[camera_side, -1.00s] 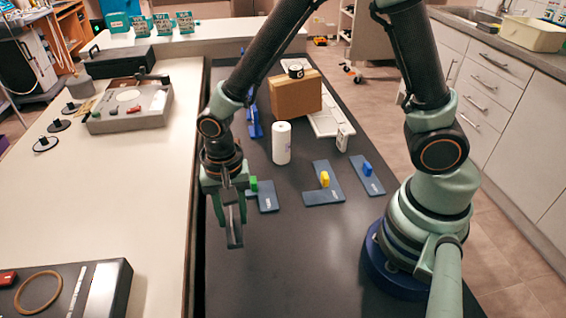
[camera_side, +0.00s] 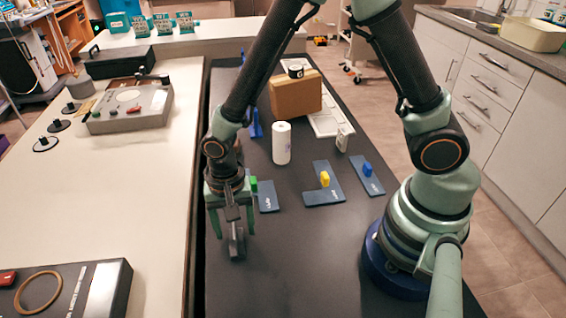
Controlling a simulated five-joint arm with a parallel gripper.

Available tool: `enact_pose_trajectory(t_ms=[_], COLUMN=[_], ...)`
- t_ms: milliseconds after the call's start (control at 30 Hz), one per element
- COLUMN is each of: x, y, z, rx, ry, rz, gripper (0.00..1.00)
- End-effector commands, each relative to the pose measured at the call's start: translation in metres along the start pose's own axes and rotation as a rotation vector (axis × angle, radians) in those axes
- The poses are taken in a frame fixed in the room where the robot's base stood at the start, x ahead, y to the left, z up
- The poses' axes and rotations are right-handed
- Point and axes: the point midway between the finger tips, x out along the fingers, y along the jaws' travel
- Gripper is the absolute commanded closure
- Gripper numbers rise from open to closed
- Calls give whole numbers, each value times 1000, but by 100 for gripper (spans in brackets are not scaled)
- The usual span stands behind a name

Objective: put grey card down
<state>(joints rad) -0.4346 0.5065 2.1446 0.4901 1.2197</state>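My gripper (camera_side: 233,230) hangs low over the dark bench, left of centre, pointing down. Its two green fingers stand to either side of a small grey piece (camera_side: 237,246), which looks like the grey card seen nearly edge-on. The grey piece sits at the fingertips, close above or on the bench top. I cannot tell whether it touches the bench, or whether the fingers press on it. Behind the gripper lies a dark card with a green knob (camera_side: 267,197), partly hidden by my wrist.
A dark card with a yellow knob (camera_side: 322,196) and one with a blue knob (camera_side: 366,184) lie to the right. A white cylinder (camera_side: 281,143) stands behind, with a cardboard box (camera_side: 296,97) farther back. The bench front (camera_side: 300,270) is clear.

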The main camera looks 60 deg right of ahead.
Motion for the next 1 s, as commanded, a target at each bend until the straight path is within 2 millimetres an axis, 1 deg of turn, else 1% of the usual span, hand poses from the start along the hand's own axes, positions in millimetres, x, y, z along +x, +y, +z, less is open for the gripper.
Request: enact_pose_trajectory(t_ms=[167, 267, 333, 467, 800, 900, 1000], x=[-1, -7, -14, -35, -98, -111, -119], y=[0, -1, -1, -1, -1, -1, 0], z=[0, 0, 0, 0, 0, 0, 0], rx=[0, 0, 0, 0, 0, 0, 0], ry=[0, 1, 1, 2, 2, 2, 1], rz=[-1, -3, -4, -5, -6, -4, -3], gripper=[31, 31, 31, 31, 31, 31, 31])
